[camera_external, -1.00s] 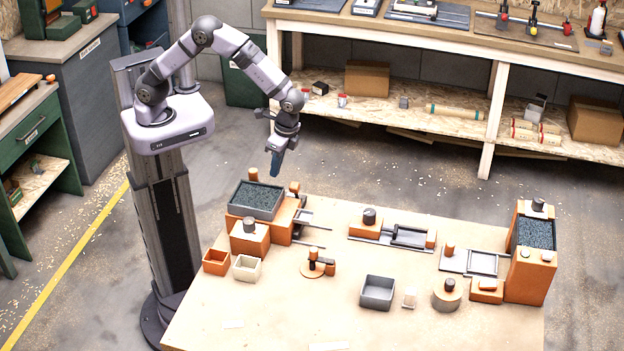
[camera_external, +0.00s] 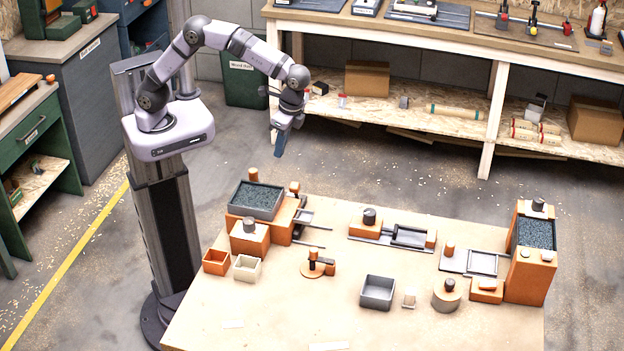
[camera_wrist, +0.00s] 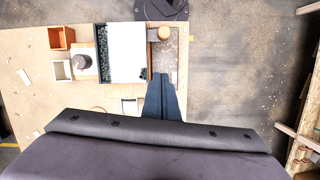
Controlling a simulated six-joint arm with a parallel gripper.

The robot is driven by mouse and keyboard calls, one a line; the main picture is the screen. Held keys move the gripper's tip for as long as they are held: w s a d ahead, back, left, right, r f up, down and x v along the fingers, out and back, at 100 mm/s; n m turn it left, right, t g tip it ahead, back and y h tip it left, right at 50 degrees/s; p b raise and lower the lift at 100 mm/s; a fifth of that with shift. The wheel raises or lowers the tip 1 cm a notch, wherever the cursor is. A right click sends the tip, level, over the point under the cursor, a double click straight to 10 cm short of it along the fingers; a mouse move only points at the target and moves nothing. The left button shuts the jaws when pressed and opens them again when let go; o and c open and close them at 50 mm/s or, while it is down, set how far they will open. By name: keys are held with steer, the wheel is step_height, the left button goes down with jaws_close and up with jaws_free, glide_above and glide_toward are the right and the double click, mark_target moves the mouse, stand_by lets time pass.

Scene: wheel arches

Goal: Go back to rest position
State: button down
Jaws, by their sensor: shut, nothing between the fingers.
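My gripper (camera_external: 280,150) is shut and empty. It hangs pointing down in the air, above and behind the table's far left edge in the external view. In the wrist view the blue fingertips (camera_wrist: 161,84) are together, with nothing between them. Below them in that view are part of the table (camera_wrist: 28,80) and an orange knob (camera_wrist: 164,33). The gripper touches nothing that I can see.
The table (camera_external: 230,320) carries a dark-filled tray (camera_external: 257,200) on orange blocks, an orange box (camera_external: 216,262), a cream box (camera_external: 247,268), a grey bin (camera_external: 377,292) and an orange tower (camera_external: 530,275). A shelved workbench (camera_external: 440,38) stands behind. Air around the arm is clear.

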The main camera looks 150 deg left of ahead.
steer(key=s+d+f+m, duration=0.1)
steer(key=s+d+m, duration=0.1)
steer(key=d, duration=0.7)
steer(key=s+d+f+m+t+y, duration=0.1)
steer(key=s+d+m, duration=0.1)
steer(key=d, duration=0.8)
steer(key=s+d+f+m+t, duration=0.1)
steer(key=s+d+f+m, duration=0.1)
steer(key=d, duration=0.7)
steer(key=shift+s+d+m+y, duration=0.3)
steer(key=shift+s+m, duration=0.3)
steer(key=shift+s, duration=0.5)
steer(key=shift+w+a+f, duration=0.1)
steer(key=shift+a, duration=0.05)
